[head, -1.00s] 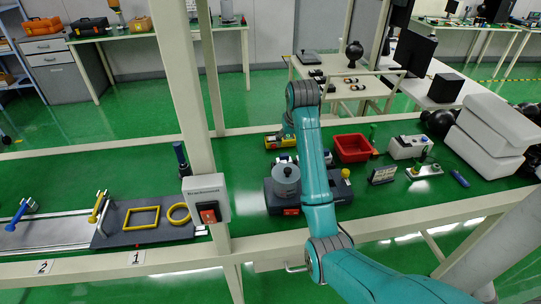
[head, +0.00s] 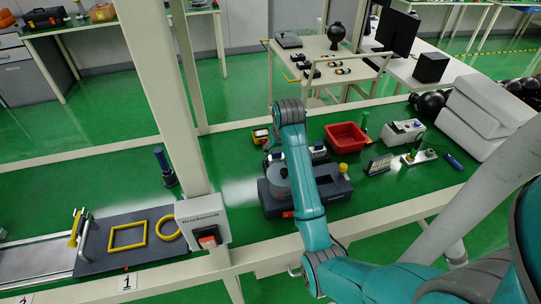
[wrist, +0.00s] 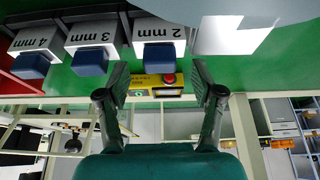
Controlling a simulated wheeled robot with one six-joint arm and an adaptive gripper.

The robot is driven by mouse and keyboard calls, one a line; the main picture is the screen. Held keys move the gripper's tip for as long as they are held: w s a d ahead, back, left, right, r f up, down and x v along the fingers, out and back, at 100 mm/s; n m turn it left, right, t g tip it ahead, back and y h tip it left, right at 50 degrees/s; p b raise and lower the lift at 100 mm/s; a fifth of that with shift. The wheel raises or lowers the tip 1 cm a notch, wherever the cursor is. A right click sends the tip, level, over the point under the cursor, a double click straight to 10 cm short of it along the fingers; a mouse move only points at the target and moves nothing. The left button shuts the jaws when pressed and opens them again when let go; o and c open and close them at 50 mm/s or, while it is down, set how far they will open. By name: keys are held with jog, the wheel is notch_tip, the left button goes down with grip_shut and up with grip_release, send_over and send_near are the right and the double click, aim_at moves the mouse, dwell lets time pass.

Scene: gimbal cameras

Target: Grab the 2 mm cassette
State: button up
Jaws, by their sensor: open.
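The 2 mm cassette (wrist: 160,38) is a light grey block with a blue end, shown upside down in the wrist view. It stands in a row beside the 3 mm cassette (wrist: 93,40) and the 4 mm cassette (wrist: 35,45). My gripper (wrist: 161,78) is open and empty, its two fingers apart on either side of the 2 mm cassette's line in the picture. The cassette's blue end lies just beyond the fingertips, not visibly touched. In the head view my arm hides the gripper and most of the cassettes.
A yellow device with a red button (wrist: 168,80) shows between the fingers. In the head view, a dark machine (head: 330,190) sits under my arm, with a red bin (head: 346,138) to the right. A post with a switch box (head: 203,220) stands left. Green table is free between.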

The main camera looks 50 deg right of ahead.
jog(key=shift+w+f, duration=0.1)
jog(key=shift+f, duration=0.3)
grip_shut()
jog(key=shift+r, duration=0.15)
